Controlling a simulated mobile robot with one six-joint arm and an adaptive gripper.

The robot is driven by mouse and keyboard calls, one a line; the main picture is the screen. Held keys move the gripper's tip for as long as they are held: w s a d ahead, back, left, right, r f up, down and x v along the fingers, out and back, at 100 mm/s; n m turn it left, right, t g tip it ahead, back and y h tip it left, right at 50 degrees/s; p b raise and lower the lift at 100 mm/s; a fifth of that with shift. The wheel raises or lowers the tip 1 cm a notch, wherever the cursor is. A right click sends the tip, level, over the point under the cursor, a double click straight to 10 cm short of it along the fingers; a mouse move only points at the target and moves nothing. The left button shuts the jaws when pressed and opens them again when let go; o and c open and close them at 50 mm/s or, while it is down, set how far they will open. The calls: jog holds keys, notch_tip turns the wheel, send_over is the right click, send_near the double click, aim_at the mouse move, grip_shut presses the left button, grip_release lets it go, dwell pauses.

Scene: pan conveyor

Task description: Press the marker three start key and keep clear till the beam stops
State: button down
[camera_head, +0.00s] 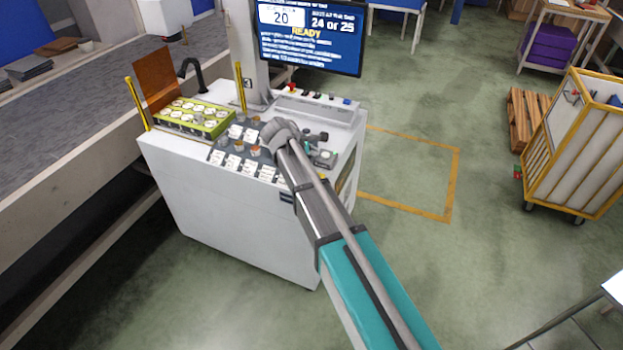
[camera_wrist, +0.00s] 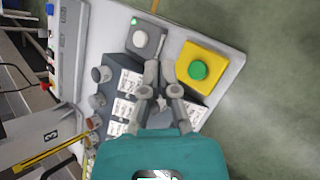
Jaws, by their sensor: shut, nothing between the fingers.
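A yellow box with a round green button (camera_wrist: 198,70) sits on the white cabinet top in the wrist view. Beside it is a grey box with a pale round button (camera_wrist: 140,39) and a small lit green lamp. I cannot tell from the pictures which one is the start key. A "3" marker shows on the grey column (camera_head: 248,83) and again in the wrist view (camera_wrist: 52,135). My gripper (camera_wrist: 160,72) is shut and empty, its fingertips over the area between the two button boxes. In the head view my arm hides part of this corner. No beam is clearly visible.
A green tray of round white pieces (camera_head: 195,119) stands on the cabinet (camera_head: 215,200) between yellow posts (camera_head: 240,88), beside an orange panel (camera_head: 154,76). Labelled cards and knobs (camera_head: 236,162) lie near my arm. The screen (camera_head: 312,36) reads READY.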

jog(key=shift+w+a+r+n, duration=0.1)
jog(key=shift+w+a+n, duration=0.2)
jog(key=shift+a, duration=0.3)
notch_tip(320, 180, down, 9)
jog(key=b, duration=0.8)
jog(key=shift+r+b, duration=0.2)
jog(key=shift+b, duration=0.1)
jog(key=shift+f, duration=0.1)
jog(key=shift+f+b, duration=0.85)
jog(key=shift+b, duration=0.1)
dwell(2.1)
jog(key=shift+r, duration=0.1)
dwell(0.3)
jog(key=shift+r+p, duration=0.8)
jog(key=shift+p, duration=0.1)
jog(key=shift+r, duration=0.1)
